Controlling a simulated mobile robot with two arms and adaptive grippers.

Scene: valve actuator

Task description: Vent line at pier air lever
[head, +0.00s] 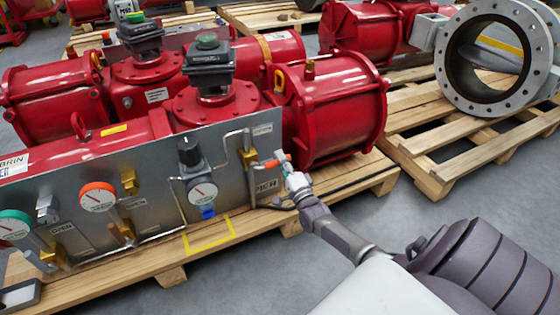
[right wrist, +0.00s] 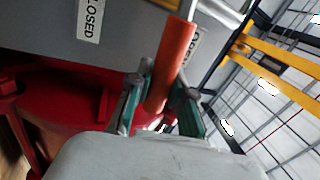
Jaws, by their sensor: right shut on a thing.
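The air lever, an orange-red handle (head: 273,163), sits at the right end of the grey panel (head: 232,150), beside a brass valve (head: 249,152). My right gripper (head: 287,168) is at the lever. In the right wrist view the lever's orange sleeve (right wrist: 173,60) lies between the green-edged fingers of my right gripper (right wrist: 161,103), which is shut on it. A CLOSED label (right wrist: 88,18) is to the left of the lever, and another label (right wrist: 195,42), partly hidden, is to its right. My left gripper is not in view.
A gauge (head: 203,193) under a black regulator knob (head: 189,151) and two more gauges are left along the panel. Red actuators (head: 330,108) stand behind it on a wooden pallet (head: 345,190). A flanged grey ring (head: 455,70) stands on another pallet at right. Floor is clear in front.

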